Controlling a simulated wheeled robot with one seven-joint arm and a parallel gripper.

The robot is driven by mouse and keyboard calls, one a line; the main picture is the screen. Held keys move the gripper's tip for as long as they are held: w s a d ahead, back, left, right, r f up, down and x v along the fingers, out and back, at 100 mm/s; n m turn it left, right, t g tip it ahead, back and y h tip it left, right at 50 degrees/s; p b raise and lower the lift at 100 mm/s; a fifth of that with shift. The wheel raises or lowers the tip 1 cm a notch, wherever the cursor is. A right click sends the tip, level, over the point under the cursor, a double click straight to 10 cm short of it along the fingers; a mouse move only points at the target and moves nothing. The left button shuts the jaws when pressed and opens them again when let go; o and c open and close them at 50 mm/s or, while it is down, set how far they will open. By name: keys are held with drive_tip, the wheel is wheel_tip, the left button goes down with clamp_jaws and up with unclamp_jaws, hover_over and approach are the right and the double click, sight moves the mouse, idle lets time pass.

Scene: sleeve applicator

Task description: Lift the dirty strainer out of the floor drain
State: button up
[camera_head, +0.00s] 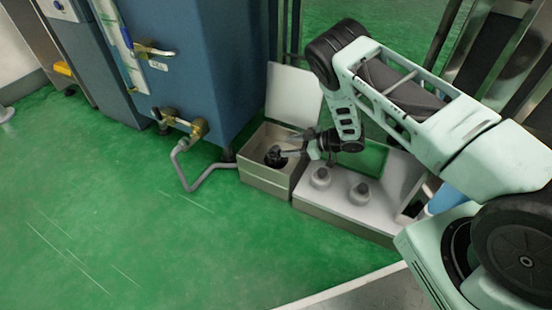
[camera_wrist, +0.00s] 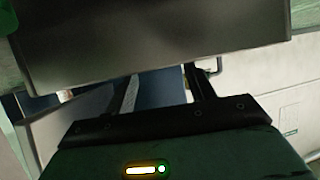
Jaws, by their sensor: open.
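The drain box (camera_head: 265,180) is a pale, open-topped box on the green floor, with its lid (camera_head: 293,94) standing up behind it. A small dark shape (camera_head: 273,156) shows inside the opening; it may be the dirty strainer, but it is too small to be sure. My gripper (camera_head: 292,153) reaches in from the right at the box opening, close to the dark shape, with jaws open. In the wrist view, my two dark fingers (camera_wrist: 162,90) are apart, with nothing seen held between them. A grey panel fills the top of that view. The strainer cannot be made out there.
A pale bench (camera_head: 340,208) with two grey knobbed pieces (camera_head: 320,178) adjoins the box on the right. A blue cabinet (camera_head: 205,70) stands behind left, with a grey hose (camera_head: 190,182) running to the box. The green floor at left is clear.

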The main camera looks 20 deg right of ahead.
sight(278, 148)
drive_tip(key=b+x, duration=0.3)
drive_tip(key=shift+w+f, duration=0.2)
drive_tip(key=shift+f, duration=0.2)
drive_tip(key=shift+w+a+b, duration=0.3)
drive_tip(key=shift+w+a, duration=0.05)
drive_tip(key=shift+a, duration=0.1)
drive_tip(key=c, duration=1.1)
